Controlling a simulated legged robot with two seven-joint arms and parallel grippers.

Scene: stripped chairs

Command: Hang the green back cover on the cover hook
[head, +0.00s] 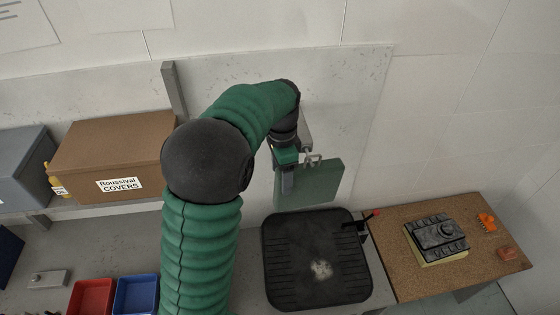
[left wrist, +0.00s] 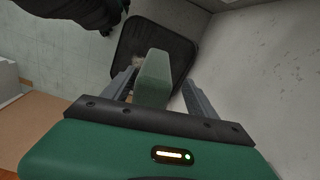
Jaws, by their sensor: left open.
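The green back cover (head: 318,187) is a flat panel, upright against the pale wall panel, above the black seat pad. The grey metal cover hook (head: 312,160) shows at the cover's top edge; the exact contact between them is too small to tell. My left gripper (head: 287,190) is at the cover's left part, pointing down. In the left wrist view, the cover (left wrist: 153,78) stands between the two open fingers (left wrist: 158,88), with a gap visible on the right side. My right gripper is not in view.
The black seat pad (head: 316,260) lies below the cover, with a red-tipped lever (head: 372,214) at its right. A cork-topped table (head: 400,222) holds a dark mechanism (head: 437,235) and orange parts (head: 487,222). A cardboard covers box (head: 115,150) stands on the left shelf. Red (head: 92,297) and blue (head: 136,294) bins sit below.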

